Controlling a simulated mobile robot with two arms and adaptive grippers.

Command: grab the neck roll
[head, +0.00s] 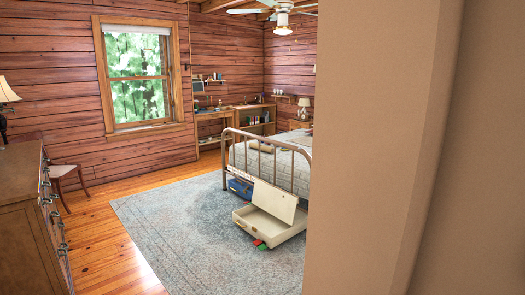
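I cannot make out a neck roll in the head view. The bed (262,165) stands across the room with a metal frame and a light cover. Its right part is hidden behind a beige wall-like surface (375,150). Small items near the head of the bed are too small to tell apart. Neither of my grippers is in view.
A wooden dresser (20,205) stands close at the left, with a chair (66,172) beyond it. An open cream case (265,228) and a blue case (240,188) lie at the bed's foot. The blue-grey rug (185,235) is mostly clear.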

